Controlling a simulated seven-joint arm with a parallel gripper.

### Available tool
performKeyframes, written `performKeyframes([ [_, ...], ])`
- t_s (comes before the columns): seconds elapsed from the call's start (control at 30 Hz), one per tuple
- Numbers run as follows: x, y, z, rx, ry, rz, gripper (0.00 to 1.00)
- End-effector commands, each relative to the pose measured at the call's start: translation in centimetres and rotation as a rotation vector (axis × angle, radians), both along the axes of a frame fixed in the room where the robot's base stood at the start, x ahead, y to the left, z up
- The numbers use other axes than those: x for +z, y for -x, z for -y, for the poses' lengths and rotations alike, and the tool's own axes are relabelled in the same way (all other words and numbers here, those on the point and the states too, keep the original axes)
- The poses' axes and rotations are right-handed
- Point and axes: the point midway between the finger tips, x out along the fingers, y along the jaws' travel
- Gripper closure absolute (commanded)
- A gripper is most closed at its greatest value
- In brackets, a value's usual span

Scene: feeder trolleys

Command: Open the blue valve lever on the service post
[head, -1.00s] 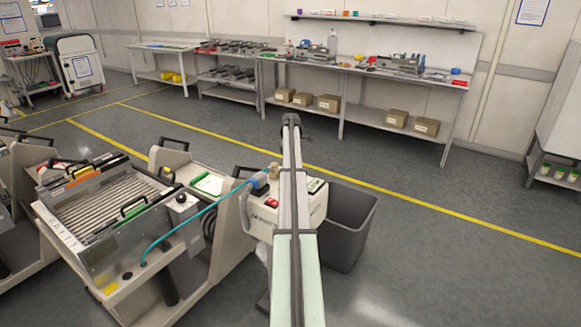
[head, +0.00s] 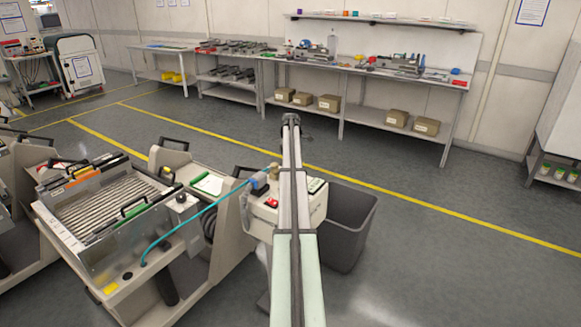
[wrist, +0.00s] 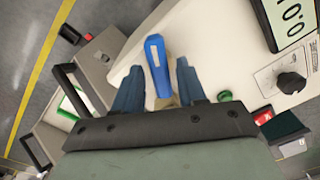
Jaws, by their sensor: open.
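The blue valve lever (wrist: 155,56) shows in the wrist view on the pale top of the service post (wrist: 215,40). My gripper (wrist: 158,68) is open, with one dark blue finger on each side of the lever and visible gaps between. The lever's far end reaches a little past the fingertips. I cannot tell how far the fingertips are above the post top.
A teal hose (head: 205,215) runs from the post to the feeder trolley (head: 95,262) on the left. A grey bin (head: 345,235) stands right of the post. A black knob (wrist: 291,82) and a display (wrist: 290,18) are right of the lever.

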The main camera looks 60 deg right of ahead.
Motion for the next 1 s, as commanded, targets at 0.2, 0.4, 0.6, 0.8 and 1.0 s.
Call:
performKeyframes([
  [0.2, 1.2, 0.0, 0.0, 0.0, 0.0, 0.0, 0.6],
  [0.4, 2.8, 0.0, 0.0, 0.0, 0.001, 0.001, 0.6],
  [0.6, 4.4, 0.0, 0.0, 0.0, 0.0, 0.0, 0.6],
  [0.8, 5.0, 0.0, 0.0, 0.0, -0.001, -0.001, 0.6],
  [1.0, 5.0, 0.0, 0.0, 0.0, 0.0, 0.0, 0.6],
])
